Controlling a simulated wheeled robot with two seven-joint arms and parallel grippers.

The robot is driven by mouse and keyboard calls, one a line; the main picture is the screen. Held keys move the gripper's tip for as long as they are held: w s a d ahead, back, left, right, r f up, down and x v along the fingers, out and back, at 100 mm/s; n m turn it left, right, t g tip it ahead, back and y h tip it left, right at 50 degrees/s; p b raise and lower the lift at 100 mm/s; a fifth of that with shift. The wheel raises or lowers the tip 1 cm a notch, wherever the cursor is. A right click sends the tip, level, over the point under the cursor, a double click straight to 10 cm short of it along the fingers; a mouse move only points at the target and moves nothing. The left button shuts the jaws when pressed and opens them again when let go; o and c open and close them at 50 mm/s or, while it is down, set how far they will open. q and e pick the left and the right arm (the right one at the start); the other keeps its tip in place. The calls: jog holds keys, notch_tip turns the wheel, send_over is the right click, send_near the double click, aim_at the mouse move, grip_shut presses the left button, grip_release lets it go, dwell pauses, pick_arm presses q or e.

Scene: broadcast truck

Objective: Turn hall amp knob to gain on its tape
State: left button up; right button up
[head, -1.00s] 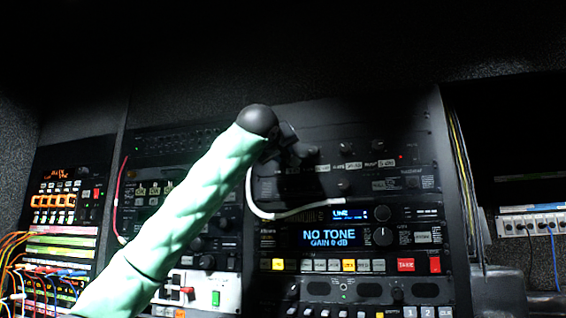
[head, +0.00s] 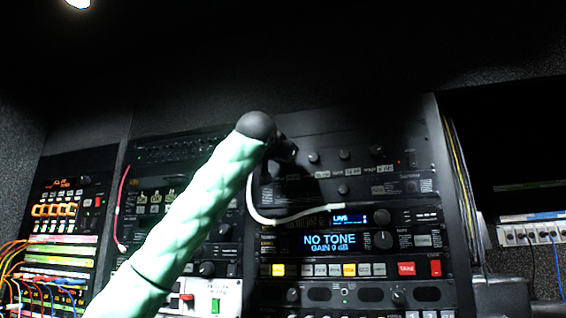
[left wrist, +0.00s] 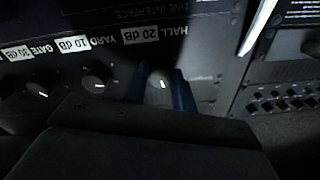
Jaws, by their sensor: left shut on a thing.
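In the left wrist view the hall knob (left wrist: 159,86) is a dark round knob with a short white pointer mark. Its white tape (left wrist: 168,34) reads "HALL 20 dB" and appears upside down. My left gripper (left wrist: 160,95) is shut on the knob, one blue-lined finger on each side. In the head view my left gripper (head: 287,152) is dark against the upper panel (head: 410,130) and hides the hall knob. My right gripper is in neither view.
Neighbouring knobs are the yard knob (left wrist: 97,77), taped "10 dB", and the gate knob (left wrist: 41,86), taped "30 dB". A white cable (head: 290,217) loops below my gripper. Below it, a display (head: 329,241) reads "NO TONE GAIN 0 dB". Coloured patch cables (head: 15,265) hang at the left.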

pick_arm(q)
jog(key=m, duration=0.4)
jog(key=shift+m, duration=0.4)
jog(key=m+p, duration=0.1)
jog(key=m, duration=0.2)
jog(key=shift+a+m+h, duration=0.1)
jog(key=shift+m+h, duration=0.2)
jog(key=shift+m, duration=0.6)
jog(key=shift+m+p, duration=0.35)
jog(key=shift+m, duration=0.55)
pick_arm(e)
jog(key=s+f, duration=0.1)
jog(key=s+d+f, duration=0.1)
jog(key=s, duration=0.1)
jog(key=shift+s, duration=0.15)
pick_arm(q)
jog(key=shift+f, duration=0.1)
jog(key=o, duration=1)
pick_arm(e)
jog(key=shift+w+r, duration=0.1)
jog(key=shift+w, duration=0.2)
